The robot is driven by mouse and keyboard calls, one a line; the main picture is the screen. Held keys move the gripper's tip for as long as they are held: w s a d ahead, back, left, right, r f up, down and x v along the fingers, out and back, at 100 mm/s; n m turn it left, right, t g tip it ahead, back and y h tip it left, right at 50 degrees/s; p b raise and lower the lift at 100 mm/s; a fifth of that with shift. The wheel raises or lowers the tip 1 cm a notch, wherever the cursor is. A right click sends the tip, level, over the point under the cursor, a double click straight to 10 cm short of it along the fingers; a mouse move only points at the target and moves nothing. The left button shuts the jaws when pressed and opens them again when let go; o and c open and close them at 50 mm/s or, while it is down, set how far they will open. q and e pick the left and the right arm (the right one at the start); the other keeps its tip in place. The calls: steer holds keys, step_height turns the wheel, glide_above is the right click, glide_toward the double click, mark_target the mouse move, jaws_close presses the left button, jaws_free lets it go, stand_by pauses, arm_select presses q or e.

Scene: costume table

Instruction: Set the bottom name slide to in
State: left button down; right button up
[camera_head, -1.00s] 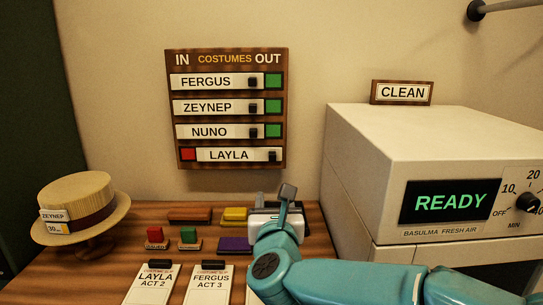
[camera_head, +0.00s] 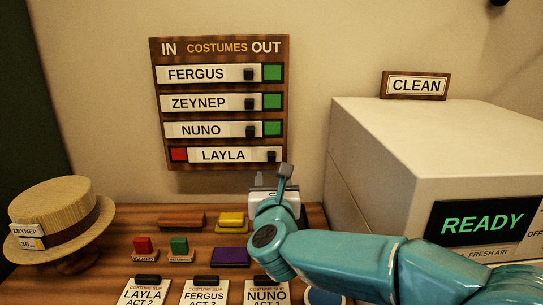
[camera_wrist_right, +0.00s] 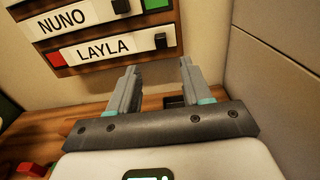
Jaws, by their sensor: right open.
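The bottom name slide, LAYLA (camera_head: 225,155), sits at the right, OUT end of its row on the wooden board (camera_head: 160,80). A red patch (camera_head: 179,154) shows at its left end. Its black knob (camera_head: 272,155) is at its right end; the knob also shows in the right wrist view (camera_wrist_right: 160,41). My right gripper (camera_head: 272,178) is just below the knob in the head view, empty. In the right wrist view its two fingers (camera_wrist_right: 158,72) stand apart, with the knob beyond and between them, not touching. My left gripper is not in view.
The FERGUS, ZEYNEP and NUNO slides sit left with green patches (camera_head: 272,129) at right.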

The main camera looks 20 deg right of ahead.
mark_target(272, 158)
steer(key=p+x, duration=0.2)
steer(key=x, duration=0.9)
steer(key=shift+f+p, duration=0.1)
steer(key=shift+p, duration=0.3)
steer(key=shift+w+d, duration=0.2)
steer(key=shift+w, duration=0.25)
